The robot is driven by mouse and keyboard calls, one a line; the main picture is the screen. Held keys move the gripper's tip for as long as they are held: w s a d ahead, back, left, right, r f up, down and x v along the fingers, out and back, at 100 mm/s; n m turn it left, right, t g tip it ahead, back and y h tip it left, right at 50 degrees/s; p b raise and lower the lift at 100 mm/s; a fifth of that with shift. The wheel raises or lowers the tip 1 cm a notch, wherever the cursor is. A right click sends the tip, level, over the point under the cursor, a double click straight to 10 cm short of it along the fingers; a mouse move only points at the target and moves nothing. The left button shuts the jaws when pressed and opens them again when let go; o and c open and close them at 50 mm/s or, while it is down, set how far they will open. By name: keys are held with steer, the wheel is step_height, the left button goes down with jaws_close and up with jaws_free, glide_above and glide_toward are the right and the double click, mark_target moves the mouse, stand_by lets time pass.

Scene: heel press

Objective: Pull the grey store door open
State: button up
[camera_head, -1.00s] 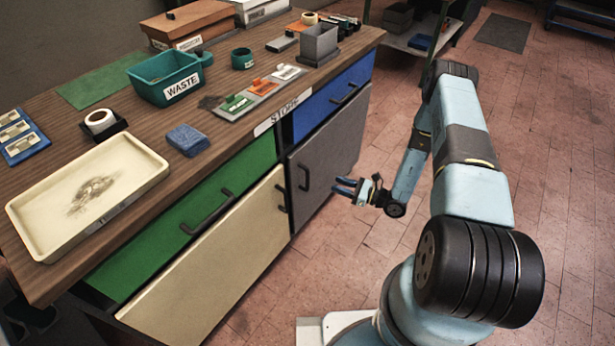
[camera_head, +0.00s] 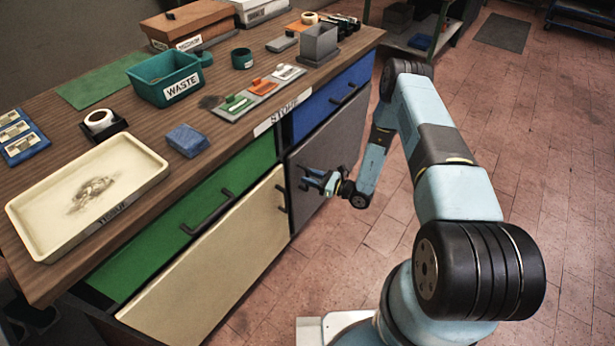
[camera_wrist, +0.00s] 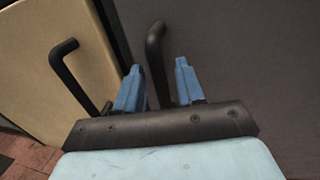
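The grey store door (camera_head: 338,145) sits flush in the cabinet front below the blue drawer and looks shut. A STORE label (camera_head: 282,116) is on the counter edge above it. My gripper (camera_head: 314,180) is at the left part of this door, at its handle. In the wrist view the door's dark handle (camera_wrist: 156,62) stands between the two blue fingertips of my gripper (camera_wrist: 160,85). The fingers are apart, with a visible gap between the handle and the right finger. The left finger is very close to the handle; I cannot tell whether they touch. In the head view my gripper mostly hides the handle.
The cream door (camera_head: 215,270) adjoins on the left; its dark handle (camera_wrist: 68,72) is near my left finger. A green drawer (camera_head: 180,225) and a blue drawer (camera_head: 325,100) are above.

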steer(key=shift+w+a, duration=0.3)
steer(key=shift+a, duration=0.3)
steer(key=shift+c, duration=0.2)
jaws_close()
